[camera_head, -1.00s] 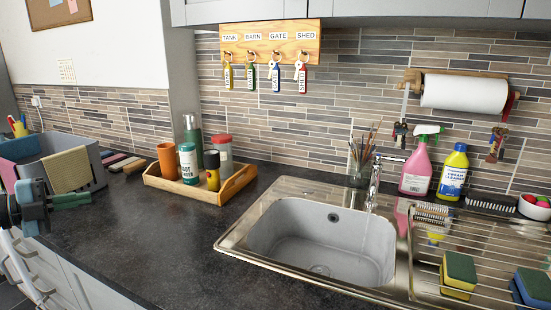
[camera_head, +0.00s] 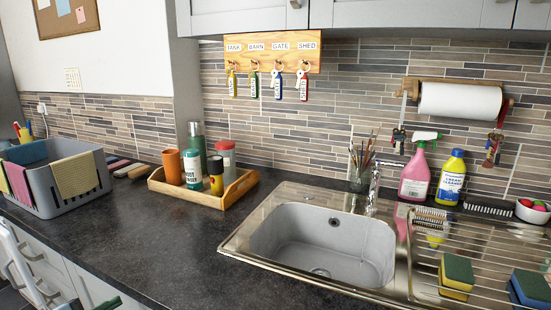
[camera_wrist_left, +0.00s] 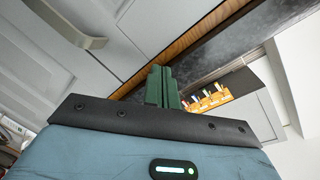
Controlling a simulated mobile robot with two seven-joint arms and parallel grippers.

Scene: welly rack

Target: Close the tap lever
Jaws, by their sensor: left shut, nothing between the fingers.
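The chrome tap (camera_head: 374,190) stands upright at the back edge of the sink (camera_head: 322,243), right of the middle in the head view. Its lever is small at this size, and I cannot make out its exact angle. No clear water stream shows below the spout. My left gripper (camera_head: 108,304) shows only as a dark green tip at the bottom left edge of the head view, far from the tap. In the left wrist view its green fingers (camera_wrist_left: 163,86) are together and empty, near cupboard fronts. My right gripper is not in view.
A wooden tray (camera_head: 204,194) with bottles stands left of the sink. A glass of brushes (camera_head: 360,178) is beside the tap, with a pink bottle (camera_head: 415,176) to its right. A grey crate (camera_head: 80,190) stands far left. The worktop (camera_head: 140,235) between is clear.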

